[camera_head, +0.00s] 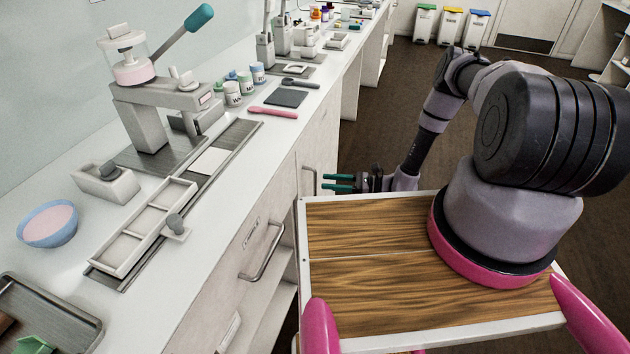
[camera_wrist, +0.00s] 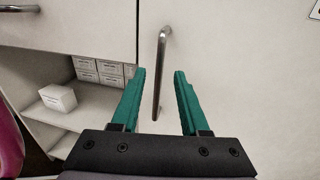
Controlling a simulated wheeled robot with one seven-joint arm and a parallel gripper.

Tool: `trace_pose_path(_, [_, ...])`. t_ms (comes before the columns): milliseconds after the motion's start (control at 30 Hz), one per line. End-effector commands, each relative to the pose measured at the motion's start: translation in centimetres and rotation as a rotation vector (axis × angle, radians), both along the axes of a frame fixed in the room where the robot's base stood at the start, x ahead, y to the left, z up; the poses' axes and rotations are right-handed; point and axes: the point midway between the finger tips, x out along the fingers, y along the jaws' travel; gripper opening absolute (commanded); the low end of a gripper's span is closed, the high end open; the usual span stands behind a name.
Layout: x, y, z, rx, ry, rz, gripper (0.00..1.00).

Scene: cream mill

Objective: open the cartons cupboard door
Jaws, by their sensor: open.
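The cartons cupboard door seems to be the pale panel (camera_wrist: 240,70) in the wrist view, with a vertical metal bar handle (camera_wrist: 162,75). No label naming it is readable. The door looks closed. My gripper (camera_wrist: 160,78) is open, its two teal fingers on either side of the handle in the picture. I cannot tell whether the fingers reach the handle in depth; neither seems to touch it. In the head view my gripper (camera_head: 340,183) points left toward the cabinet front, by a vertical handle (camera_head: 311,181).
An open shelf with a white carton (camera_wrist: 58,98) and stacked boxes (camera_wrist: 100,72) lies left of the door. A drawer handle (camera_head: 263,252) sticks out from the counter front. The long counter (camera_head: 185,320) carries a press, trays and jars. Open floor (camera_head: 375,145) lies beyond my gripper.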

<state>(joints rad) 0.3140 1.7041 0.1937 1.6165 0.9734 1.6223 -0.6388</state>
Motion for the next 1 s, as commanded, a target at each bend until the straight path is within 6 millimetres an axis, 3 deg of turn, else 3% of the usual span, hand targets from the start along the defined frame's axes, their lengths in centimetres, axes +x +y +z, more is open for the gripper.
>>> trace_pose_path(100, [0.4, 2.3, 0.0, 0.000, 0.000, 0.003, 0.45])
trace_pose_path(300, [0.9, 4.6, 0.0, 0.000, -0.001, 0.002, 0.45])
trace_pose_path(667, [1.0, 5.3, 0.0, -0.001, 0.000, 0.000, 0.45])
trace_pose_path(700, [1.0, 5.3, 0.0, -0.001, 0.000, 0.000, 0.41])
trace_pose_path(800, [1.0, 5.3, 0.0, -0.001, 0.000, 0.000, 0.03])
trace_pose_path(1000, [1.0, 5.3, 0.0, -0.001, 0.000, 0.000, 0.00])
